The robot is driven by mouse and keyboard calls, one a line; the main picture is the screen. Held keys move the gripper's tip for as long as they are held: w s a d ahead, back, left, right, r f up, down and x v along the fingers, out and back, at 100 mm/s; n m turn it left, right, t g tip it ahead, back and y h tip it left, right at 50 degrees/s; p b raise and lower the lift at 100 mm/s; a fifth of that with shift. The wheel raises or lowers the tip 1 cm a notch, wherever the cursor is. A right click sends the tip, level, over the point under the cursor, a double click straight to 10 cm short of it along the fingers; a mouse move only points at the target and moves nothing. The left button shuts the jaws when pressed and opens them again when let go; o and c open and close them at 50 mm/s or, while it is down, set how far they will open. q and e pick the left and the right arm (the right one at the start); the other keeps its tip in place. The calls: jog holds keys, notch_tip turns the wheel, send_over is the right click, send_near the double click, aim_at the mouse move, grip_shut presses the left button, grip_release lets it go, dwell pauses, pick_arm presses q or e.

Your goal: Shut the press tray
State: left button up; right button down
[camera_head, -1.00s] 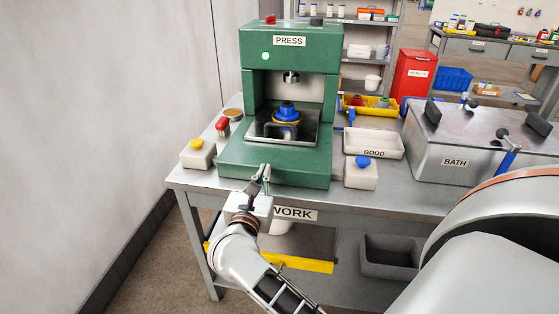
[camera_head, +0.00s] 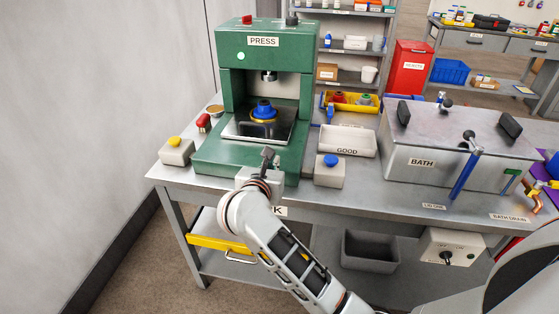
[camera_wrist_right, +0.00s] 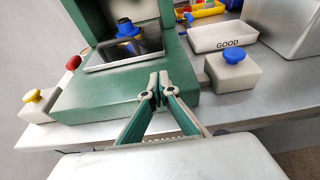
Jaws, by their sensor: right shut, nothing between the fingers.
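The press (camera_head: 262,64) is a green machine on the workbench. Its tray, a dark plate with a steel rim (camera_head: 232,137), sits under the ram and carries a blue part with a yellow ring (camera_head: 263,110). The wrist view shows the tray's rim (camera_wrist_right: 98,67) and a dark loop handle (camera_wrist_right: 120,46) at its front. My right gripper (camera_head: 268,153) is shut and empty, just in front of the tray over the green base. In the wrist view its fingertips (camera_wrist_right: 158,77) are to the right of the handle and apart from it. My left gripper is out of view.
A yellow-button box (camera_head: 176,151) and a red-knobbed item (camera_head: 203,122) stand left of the press. A blue-button box (camera_head: 329,172), a white GOOD tray (camera_head: 348,141) and the steel BATH (camera_head: 420,160) stand to its right. A grey wall is at far left.

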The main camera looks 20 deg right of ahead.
aim_at(283, 143)
jog(key=x, duration=0.6)
jog(key=r+x, duration=0.1)
jog(key=x, duration=0.3)
jog(key=shift+w+d, duration=0.15)
jog(key=shift+d, duration=0.05)
jog(key=shift+w+d+b, duration=0.2)
jog(key=shift+w+b, duration=0.1)
jog(key=shift+w, duration=0.05)
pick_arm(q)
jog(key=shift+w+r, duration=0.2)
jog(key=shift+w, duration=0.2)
